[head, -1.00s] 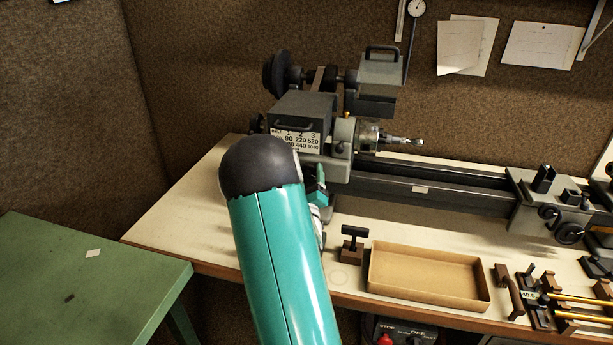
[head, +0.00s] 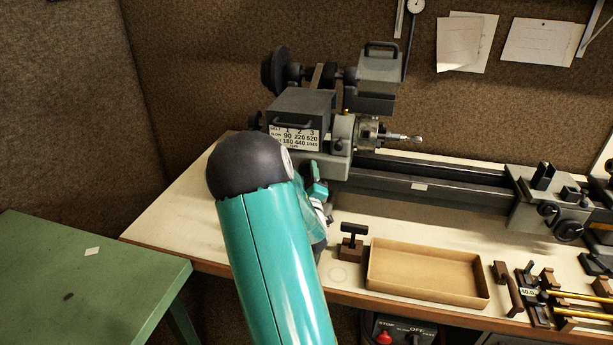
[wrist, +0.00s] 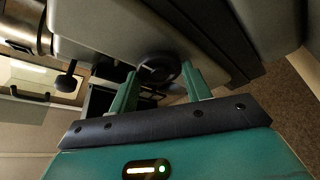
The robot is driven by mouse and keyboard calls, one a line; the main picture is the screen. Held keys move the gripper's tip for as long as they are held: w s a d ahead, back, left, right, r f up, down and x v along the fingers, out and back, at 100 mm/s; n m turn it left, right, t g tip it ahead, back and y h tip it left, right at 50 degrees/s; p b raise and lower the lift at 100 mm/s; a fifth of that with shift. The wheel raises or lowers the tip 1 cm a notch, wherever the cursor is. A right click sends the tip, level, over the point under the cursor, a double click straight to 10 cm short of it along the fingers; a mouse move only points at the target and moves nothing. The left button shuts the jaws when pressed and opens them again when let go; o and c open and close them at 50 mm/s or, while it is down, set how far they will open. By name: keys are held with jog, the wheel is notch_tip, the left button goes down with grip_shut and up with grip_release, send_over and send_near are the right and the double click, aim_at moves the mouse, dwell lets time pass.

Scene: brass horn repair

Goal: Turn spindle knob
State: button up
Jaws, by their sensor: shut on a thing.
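A dark round knob (wrist: 158,68) shows in the wrist view under the grey lathe housing. My gripper (wrist: 160,84) has its two green fingers on either side of this knob and is shut on it. In the head view, my teal arm hides the knob and most of the gripper; only a teal piece of the wrist end shows beside the headstock. The lathe headstock (head: 300,108) carries a speed label.
A smaller dark knob (wrist: 68,80) sits left of the fingers in the wrist view. A green table (head: 80,285) stands at left.

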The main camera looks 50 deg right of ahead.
jog(key=shift+n, duration=0.6)
jog(key=o, duration=1)
jog(key=shift+d, duration=0.1)
jog(key=v, duration=1.4)
jog(key=shift+s+d+r, duration=0.1)
jog(key=shift+r, duration=0.1)
